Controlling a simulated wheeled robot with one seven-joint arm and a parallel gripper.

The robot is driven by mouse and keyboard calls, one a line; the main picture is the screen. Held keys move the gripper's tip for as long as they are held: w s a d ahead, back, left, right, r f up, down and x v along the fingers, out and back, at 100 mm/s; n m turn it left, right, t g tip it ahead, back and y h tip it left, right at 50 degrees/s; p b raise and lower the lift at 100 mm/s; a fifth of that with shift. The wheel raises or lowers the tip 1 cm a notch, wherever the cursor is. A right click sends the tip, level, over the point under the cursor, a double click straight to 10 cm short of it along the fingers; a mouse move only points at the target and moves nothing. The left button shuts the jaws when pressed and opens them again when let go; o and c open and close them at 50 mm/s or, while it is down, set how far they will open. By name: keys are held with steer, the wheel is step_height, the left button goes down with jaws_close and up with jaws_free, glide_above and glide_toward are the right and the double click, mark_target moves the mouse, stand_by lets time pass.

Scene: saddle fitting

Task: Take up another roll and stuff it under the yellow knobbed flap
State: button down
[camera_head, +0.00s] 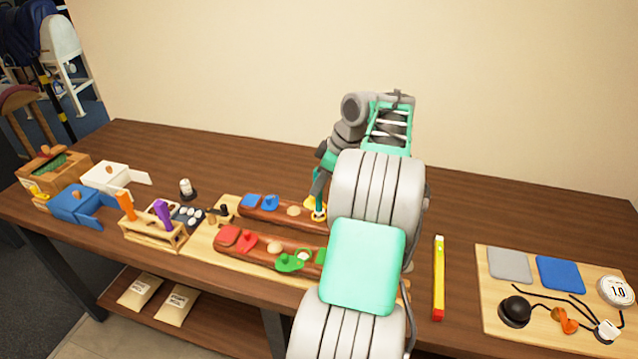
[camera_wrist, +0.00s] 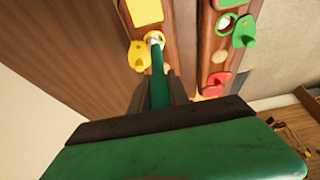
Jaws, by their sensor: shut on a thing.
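A brown board (camera_head: 285,208) at the back carries the yellow knobbed flap (camera_wrist: 140,55), swung to one side of a round yellow-rimmed opening. My gripper (camera_head: 318,202) is above this board, pointing down; it also shows in the wrist view (camera_wrist: 155,48). Its narrow fingertips are shut on a small whitish roll (camera_wrist: 154,37), which is at the yellow-rimmed opening. I cannot tell how deep the roll sits. Several small white pieces lie in a dark tray (camera_head: 180,222) to the left. My arm hides the right end of the board in the head view.
A second brown board (camera_head: 262,256) in front carries red and green pieces, including a green knobbed flap (camera_head: 289,263). A wooden rack (camera_head: 152,233) with orange and purple handles stands left. A yellow bar (camera_head: 438,275) and a wooden panel (camera_head: 490,318) lie right.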

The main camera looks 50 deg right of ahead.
steer(key=shift+f+b, duration=1.45)
steer(key=shift+f, duration=0.35)
stand_by(0.6)
step_height(320, 180, up, 8)
steer(key=p, duration=0.8)
steer(key=shift+r, duration=0.1)
